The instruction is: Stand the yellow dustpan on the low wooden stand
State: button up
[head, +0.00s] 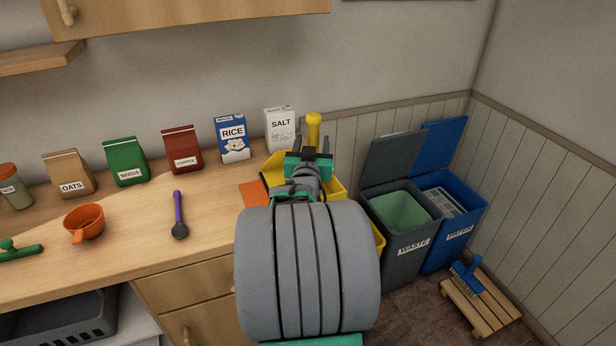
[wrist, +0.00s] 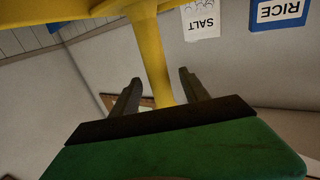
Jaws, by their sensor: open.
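The yellow dustpan (head: 313,130) is at the right end of the counter, its handle pointing up and its pan partly hidden behind my arm. In the wrist view its handle (wrist: 150,45) runs down between my two fingers, with the wide yellow pan along the top edge. My gripper (head: 308,156) is open around the handle; it also shows in the wrist view (wrist: 158,88). I see gaps beside the handle, and the fingers are not closed on it. The low wooden stand (head: 497,313) is slatted and sits on the floor at the lower right.
A blue brush (head: 466,278) rests on the stand's left part. A grey bin (head: 400,240) and a blue bin (head: 462,232) stand between counter and stand. The salt box (head: 281,128) and rice box (head: 233,138) are behind the gripper. A purple-handled spoon (head: 178,212) lies left.

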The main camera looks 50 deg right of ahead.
jog(key=x, duration=0.5)
jog(key=shift+s+r+p, duration=0.1)
jog(key=shift+r+p, duration=0.05)
jog(key=shift+p, duration=0.25)
jog(key=shift+c, duration=0.5)
grip_shut()
dwell(0.4)
